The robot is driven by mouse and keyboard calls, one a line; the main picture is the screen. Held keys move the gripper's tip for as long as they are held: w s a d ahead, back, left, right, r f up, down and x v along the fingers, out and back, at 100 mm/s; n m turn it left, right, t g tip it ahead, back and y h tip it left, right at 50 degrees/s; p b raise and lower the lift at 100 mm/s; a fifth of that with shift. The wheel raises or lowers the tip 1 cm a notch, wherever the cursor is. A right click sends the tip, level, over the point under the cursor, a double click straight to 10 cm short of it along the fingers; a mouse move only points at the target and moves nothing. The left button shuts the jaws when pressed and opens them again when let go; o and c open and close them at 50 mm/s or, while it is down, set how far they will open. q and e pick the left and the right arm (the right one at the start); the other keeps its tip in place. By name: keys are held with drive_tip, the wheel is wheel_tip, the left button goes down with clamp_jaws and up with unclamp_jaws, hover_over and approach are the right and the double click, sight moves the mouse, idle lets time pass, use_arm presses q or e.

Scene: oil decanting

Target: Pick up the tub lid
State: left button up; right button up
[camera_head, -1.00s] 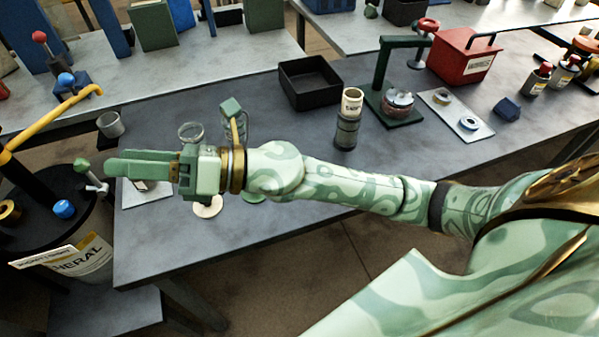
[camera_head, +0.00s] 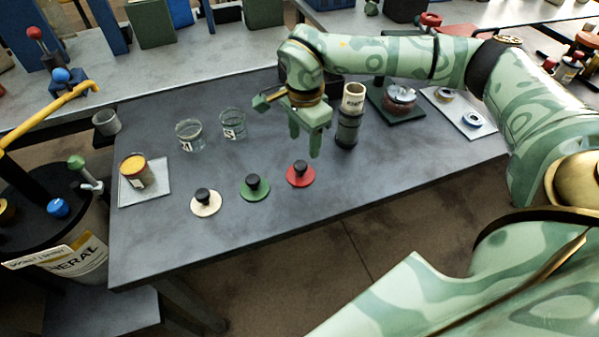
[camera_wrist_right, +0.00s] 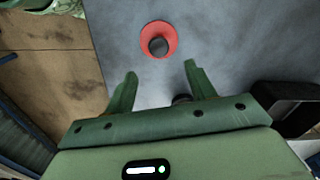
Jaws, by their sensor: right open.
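Three round lids with black knobs lie in a row on the grey table in the head view: a cream lid (camera_head: 206,206), a green lid (camera_head: 254,190) and a red lid (camera_head: 300,176). Which one is the tub lid cannot be told for certain. My right gripper (camera_head: 304,142) is above the table behind the red lid, fingers pointing down, open and empty. In the right wrist view, the red lid (camera_wrist_right: 158,46) lies beyond the spread fingertips (camera_wrist_right: 160,72), apart from them. My left gripper is not in view.
Two clear glass jars (camera_head: 189,139) stand behind the lids. A yellow-filled cup (camera_head: 133,172) sits on a tray (camera_head: 156,195) at left. The table's front strip is clear.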

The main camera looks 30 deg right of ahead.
sight(302, 163)
wheel_tip(302, 163, down, 4)
drive_tip(key=shift+r+b, duration=0.15)
drive_tip(key=shift+b, duration=0.15)
drive_tip(key=f, duration=0.1)
drive_tip(key=f+b, duration=0.1)
drive_tip(key=f, duration=0.3)
drive_tip(key=shift+a+f+b, duration=0.15)
drive_tip(key=shift+a+b, duration=0.15)
drive_tip(key=shift+b, duration=0.1)
drive_tip(key=shift+c, duration=0.5)
drive_tip(key=c, duration=0.9)
